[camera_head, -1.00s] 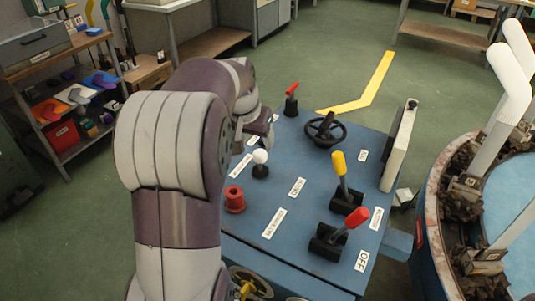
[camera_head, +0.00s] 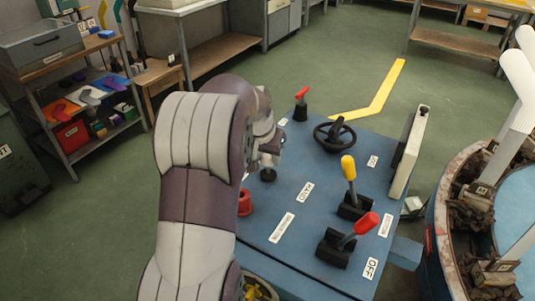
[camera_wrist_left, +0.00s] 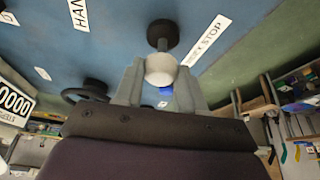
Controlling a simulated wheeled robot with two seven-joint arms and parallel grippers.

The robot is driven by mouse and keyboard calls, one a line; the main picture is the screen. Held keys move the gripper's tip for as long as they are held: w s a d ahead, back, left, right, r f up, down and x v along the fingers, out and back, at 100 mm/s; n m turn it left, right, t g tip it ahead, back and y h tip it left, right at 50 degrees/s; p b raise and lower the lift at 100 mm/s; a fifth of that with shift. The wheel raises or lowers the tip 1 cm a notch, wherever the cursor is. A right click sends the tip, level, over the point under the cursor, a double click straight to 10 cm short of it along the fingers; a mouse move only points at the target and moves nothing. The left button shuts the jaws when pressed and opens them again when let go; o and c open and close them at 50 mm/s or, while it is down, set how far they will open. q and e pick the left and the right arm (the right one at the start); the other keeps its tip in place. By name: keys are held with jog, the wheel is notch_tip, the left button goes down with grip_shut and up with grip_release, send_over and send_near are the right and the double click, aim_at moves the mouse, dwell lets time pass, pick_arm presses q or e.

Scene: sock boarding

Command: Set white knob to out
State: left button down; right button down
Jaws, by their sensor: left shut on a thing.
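The white knob (camera_wrist_left: 161,70) is a round ball on a black base (camera_wrist_left: 162,36) on the blue panel. My left gripper (camera_wrist_left: 160,82) is shut on the knob, one grey finger on each side of it in the left wrist view. I see no "out" mark that I can read. My right gripper is not in view.
The blue panel (camera_head: 300,235) also carries a red spool-like knob (camera_head: 245,203), a red-tipped switch (camera_head: 301,98), a black handwheel (camera_head: 334,135), a yellow lever (camera_head: 348,168) and a red lever (camera_head: 366,223). A pale upright board (camera_head: 408,152) stands at the panel's right edge.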

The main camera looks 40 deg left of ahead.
aim_at(268, 157)
pick_arm(q)
notch_tip(268, 157, up, 3)
jog(key=p, duration=0.2)
jog(key=shift+r+p, duration=0.2)
jog(key=shift+p, duration=0.2)
jog(key=shift+w+f, duration=0.15)
jog(key=shift+f, duration=0.05)
jog(key=c, duration=0.6)
grip_release()
jog(key=shift+r, duration=0.15)
jog(key=shift+c, duration=0.2)
jog(key=p+v, duration=0.1)
jog(key=v, duration=1.1)
jog(key=shift+s+r, duration=0.25)
jog(key=shift+s, duration=0.1)
